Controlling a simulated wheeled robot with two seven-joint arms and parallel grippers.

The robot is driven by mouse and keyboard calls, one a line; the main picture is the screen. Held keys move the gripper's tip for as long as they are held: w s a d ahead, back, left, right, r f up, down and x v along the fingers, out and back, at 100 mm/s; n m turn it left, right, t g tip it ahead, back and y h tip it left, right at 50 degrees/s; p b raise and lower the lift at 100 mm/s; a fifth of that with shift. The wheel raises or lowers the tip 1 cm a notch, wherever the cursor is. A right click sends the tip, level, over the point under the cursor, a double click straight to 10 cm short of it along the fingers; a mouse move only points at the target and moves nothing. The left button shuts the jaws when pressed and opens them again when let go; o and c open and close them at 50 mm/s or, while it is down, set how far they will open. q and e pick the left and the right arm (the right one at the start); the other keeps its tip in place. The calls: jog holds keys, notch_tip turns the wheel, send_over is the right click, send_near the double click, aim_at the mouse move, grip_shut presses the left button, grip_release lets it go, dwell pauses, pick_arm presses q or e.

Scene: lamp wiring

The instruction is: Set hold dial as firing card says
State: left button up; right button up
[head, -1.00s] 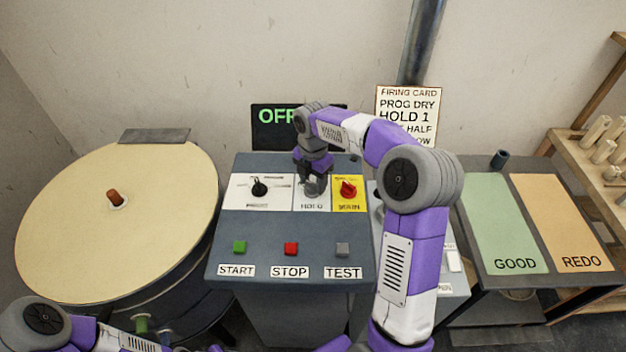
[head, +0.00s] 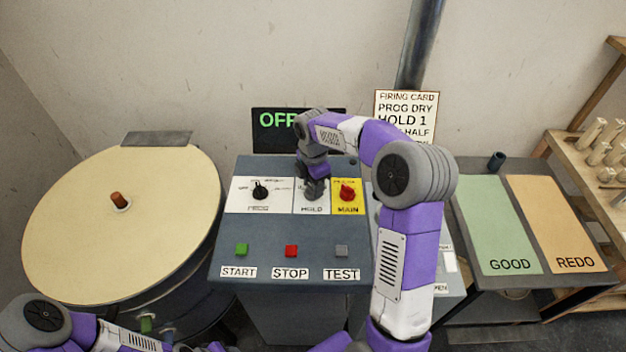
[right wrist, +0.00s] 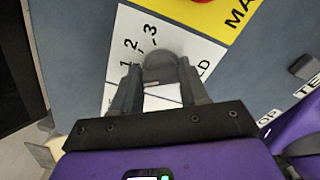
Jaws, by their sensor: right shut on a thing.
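The hold dial (right wrist: 158,66) is a grey knob on a white plate lettered HOLD (head: 312,209), between the PROG and MAIN plates. In the right wrist view the marks 1, 2 and 3 show beside it; its pointer is hidden. My right gripper (head: 314,190) is over the dial; in the right wrist view its fingers (right wrist: 160,88) are shut on the dial from both sides. The firing card (head: 405,115) on the wall reads PROG DRY, HOLD 1; its lower lines are partly covered by my right arm. My left arm is at the lower left, its gripper out of view.
The black PROG dial (head: 260,190) is left of the hold dial and the red MAIN switch (head: 347,192) right of it. START (head: 241,250), STOP (head: 291,251) and TEST (head: 341,251) buttons sit below. A dark display (head: 270,131) behind begins with OF. The round kiln lid (head: 75,230) is left.

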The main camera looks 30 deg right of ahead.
jog(key=shift+m+p, duration=0.5)
jog(key=shift+m, duration=0.7)
jog(key=o, duration=1.1)
jog(key=shift+c, duration=0.2)
notch_tip(320, 180, up, 8)
jog(key=shift+f+p, duration=0.2)
jog(key=shift+p, duration=0.55)
